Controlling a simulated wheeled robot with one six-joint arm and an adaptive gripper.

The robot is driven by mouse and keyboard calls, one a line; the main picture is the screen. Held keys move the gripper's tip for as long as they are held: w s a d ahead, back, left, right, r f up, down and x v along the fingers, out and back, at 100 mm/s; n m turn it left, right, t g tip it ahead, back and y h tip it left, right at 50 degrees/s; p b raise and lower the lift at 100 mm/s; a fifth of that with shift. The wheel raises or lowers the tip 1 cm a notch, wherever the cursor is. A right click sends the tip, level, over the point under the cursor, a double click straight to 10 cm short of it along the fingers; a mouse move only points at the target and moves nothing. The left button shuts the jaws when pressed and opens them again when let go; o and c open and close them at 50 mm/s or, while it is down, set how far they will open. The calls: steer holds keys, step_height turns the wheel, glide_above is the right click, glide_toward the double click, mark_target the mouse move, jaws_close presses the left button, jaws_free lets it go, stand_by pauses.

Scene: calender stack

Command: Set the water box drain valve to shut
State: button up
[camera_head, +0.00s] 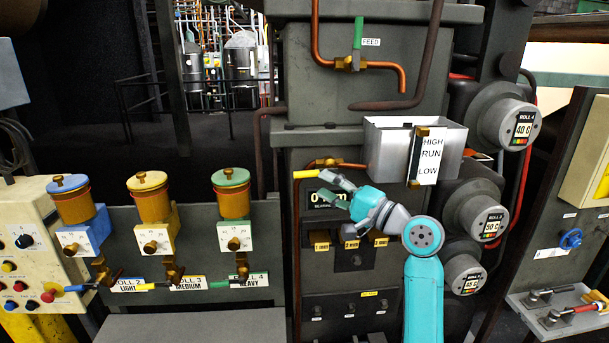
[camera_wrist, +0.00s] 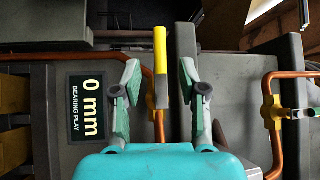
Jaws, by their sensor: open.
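The water box drain valve has a lever with a yellow grip (camera_head: 306,174), on copper pipe below and left of the grey water box (camera_head: 385,150). The lever lies level, its yellow end pointing left. It also shows in the wrist view as a yellow grip (camera_wrist: 160,50) with a grey shank. My gripper (camera_head: 334,190) is open just right of and slightly below the yellow grip. In the wrist view my gripper (camera_wrist: 160,76) has one finger on each side of the lever, with gaps visible on both sides. The depth between fingertips and lever is unclear. My gripper partly hides the valve body.
A green-handled feed valve (camera_head: 357,36) sits above. A bearing play display (camera_wrist: 86,107) reads 0 mm beside the lever. Brass tabs (camera_head: 349,238) lie below my gripper. Lubricator cups (camera_head: 152,197) stand to the left. Copper pipe (camera_wrist: 160,124) runs close to the fingers.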

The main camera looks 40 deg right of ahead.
mark_target(308, 176)
steer(key=x, duration=0.7)
jaws_close()
